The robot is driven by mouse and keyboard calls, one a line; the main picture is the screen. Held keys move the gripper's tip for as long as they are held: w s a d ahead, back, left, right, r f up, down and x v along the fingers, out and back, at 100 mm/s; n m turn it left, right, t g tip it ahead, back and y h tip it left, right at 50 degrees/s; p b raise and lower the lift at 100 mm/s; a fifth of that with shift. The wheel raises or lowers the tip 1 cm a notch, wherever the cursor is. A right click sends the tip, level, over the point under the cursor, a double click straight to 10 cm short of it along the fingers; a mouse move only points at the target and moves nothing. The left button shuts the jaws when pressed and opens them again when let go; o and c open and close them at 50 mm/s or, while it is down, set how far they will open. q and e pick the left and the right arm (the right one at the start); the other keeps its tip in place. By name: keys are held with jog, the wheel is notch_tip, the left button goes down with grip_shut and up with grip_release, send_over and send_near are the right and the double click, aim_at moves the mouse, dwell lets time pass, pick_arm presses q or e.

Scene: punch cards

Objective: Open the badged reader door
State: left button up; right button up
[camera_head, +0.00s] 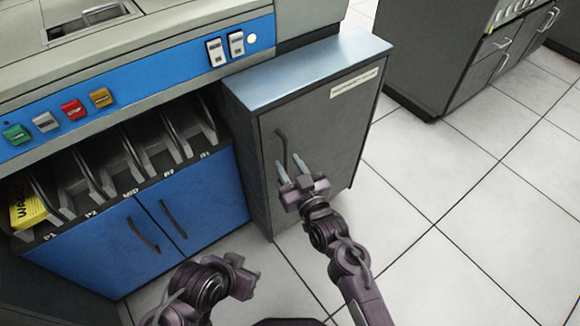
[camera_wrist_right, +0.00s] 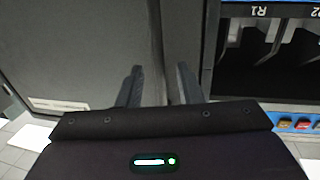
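The reader door (camera_head: 325,135) is the dark grey front of a cabinet with a blue-grey top, and a pale label (camera_head: 354,83) sits at its upper right. It looks shut. A dark upright handle (camera_head: 281,146) is near its left edge. My right gripper (camera_head: 291,168) is at the lower part of the handle, with its two fingers apart. In the right wrist view the open fingers (camera_wrist_right: 158,70) point at the door (camera_wrist_right: 85,50) near its edge. I cannot tell whether the handle lies between them. My left gripper (camera_head: 243,276) is low, away from the door, its fingers unclear.
Left of the door is a machine with a blue button panel (camera_head: 140,85), card slots and blue lower doors (camera_head: 130,245). A yellow card stack (camera_head: 27,204) sits in the leftmost slot. Another grey cabinet (camera_head: 430,60) stands behind. Tiled floor (camera_head: 450,200) at right is clear.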

grip_shut()
dwell(0.3)
